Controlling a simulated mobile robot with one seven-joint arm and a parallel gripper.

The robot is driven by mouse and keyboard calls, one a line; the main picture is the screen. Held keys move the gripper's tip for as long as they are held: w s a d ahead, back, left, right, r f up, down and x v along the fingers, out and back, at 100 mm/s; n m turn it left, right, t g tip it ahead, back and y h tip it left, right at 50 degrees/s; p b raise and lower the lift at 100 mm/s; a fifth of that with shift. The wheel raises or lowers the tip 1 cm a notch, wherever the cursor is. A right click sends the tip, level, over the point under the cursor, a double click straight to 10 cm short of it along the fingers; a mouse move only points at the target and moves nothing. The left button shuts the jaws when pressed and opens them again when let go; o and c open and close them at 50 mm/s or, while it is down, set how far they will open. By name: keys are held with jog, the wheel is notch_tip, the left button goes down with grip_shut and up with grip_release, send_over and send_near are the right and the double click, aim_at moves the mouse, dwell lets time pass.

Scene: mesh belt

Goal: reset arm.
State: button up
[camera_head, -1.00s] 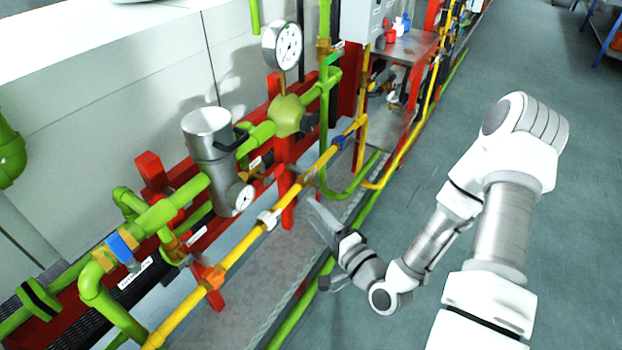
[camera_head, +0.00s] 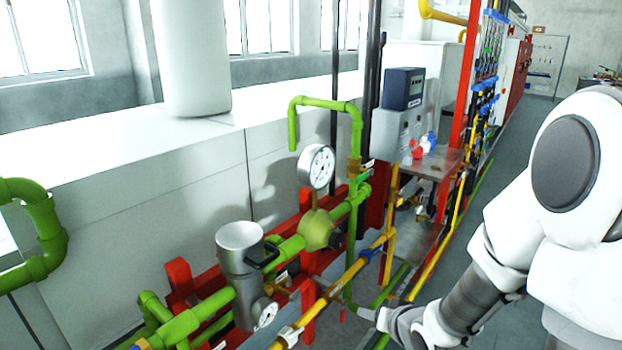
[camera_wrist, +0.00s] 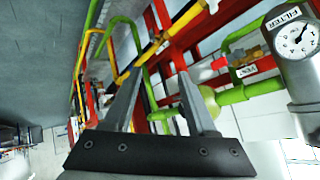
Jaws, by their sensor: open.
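My gripper shows in the wrist view (camera_wrist: 158,103), with its two grey fingers apart and nothing between them. In the head view my white and grey arm comes in from the right, and its far end (camera_head: 372,314) is low, beside the yellow pipe (camera_head: 335,290). Much of the gripper there is small or hidden. Green and yellow pipes and red supports lie ahead of the fingers in the wrist view. I cannot tell the exact gap between the fingers and the pipes.
A metal filter canister (camera_head: 240,262) and a round gauge (camera_head: 318,166) stand on the pipework left of my arm. A metal shelf with small bottles (camera_head: 430,165) is further back. Open grey floor (camera_head: 495,185) runs behind, at the right.

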jog(key=s+d+r+n+g+h, duration=0.1)
jog(key=s+d+r+h, duration=0.1)
jog(key=s+r, duration=0.3)
jog(key=s+d+r+g+h, duration=0.1)
jog(key=s+d+r+h, duration=0.1)
jog(key=r, duration=0.6)
jog(key=s+a+r+g, duration=0.1)
jog(key=s+a+r, duration=0.1)
jog(key=s, duration=0.5)
jog(key=s+a+r+n+y+p, duration=0.1)
jog(key=s+r, duration=0.4)
jog(key=s, duration=0.2)
jog(key=shift+a+r+g, duration=0.25)
jog(key=shift+a+g, duration=0.15)
